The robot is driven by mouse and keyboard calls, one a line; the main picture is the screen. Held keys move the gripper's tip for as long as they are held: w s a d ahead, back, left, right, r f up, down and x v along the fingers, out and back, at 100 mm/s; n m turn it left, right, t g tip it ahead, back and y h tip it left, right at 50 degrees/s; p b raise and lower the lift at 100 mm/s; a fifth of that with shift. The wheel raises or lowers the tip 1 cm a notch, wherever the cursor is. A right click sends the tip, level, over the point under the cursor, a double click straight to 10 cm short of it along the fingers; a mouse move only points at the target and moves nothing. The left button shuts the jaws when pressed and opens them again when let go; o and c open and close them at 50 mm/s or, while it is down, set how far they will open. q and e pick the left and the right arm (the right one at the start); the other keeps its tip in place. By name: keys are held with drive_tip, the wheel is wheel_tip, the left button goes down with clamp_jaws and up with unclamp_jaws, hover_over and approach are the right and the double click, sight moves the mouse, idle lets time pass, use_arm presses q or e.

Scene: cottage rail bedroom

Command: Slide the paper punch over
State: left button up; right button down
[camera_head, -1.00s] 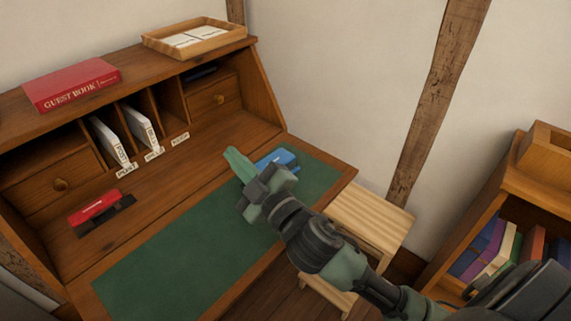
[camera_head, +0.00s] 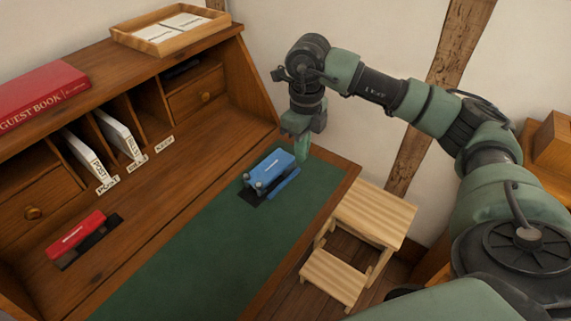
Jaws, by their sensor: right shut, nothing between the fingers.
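The blue paper punch (camera_head: 268,172) sits on the green desk pad (camera_head: 190,255), near the pad's right end. A dark strip shows along its front left side and a blue bar along its lower right side. My right gripper (camera_head: 303,152) is shut and empty. It points down just beyond the punch's upper right end, close to it; I cannot tell whether they touch. My left gripper is not in view.
A red stapler-like object (camera_head: 78,236) lies on the wooden desk at left. Letter slots (camera_head: 118,132), a red guest book (camera_head: 42,96) and a paper tray (camera_head: 170,28) are behind. A wooden step stool (camera_head: 370,218) stands right of the desk. The pad left of the punch is clear.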

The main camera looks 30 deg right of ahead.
drive_tip(key=f, duration=1)
drive_tip(key=shift+s+d+p, duration=0.15)
drive_tip(key=shift+d+p, duration=0.05)
drive_tip(key=shift+p, duration=0.2)
drive_tip(key=shift+w+a+r+p, duration=0.15)
drive_tip(key=shift+w+a, duration=0.25)
drive_tip(key=shift+w, duration=0.55)
drive_tip(key=shift+w+a+f+p, duration=0.1)
drive_tip(key=shift+w+a+p, duration=0.25)
drive_tip(key=shift+w, duration=0.6)
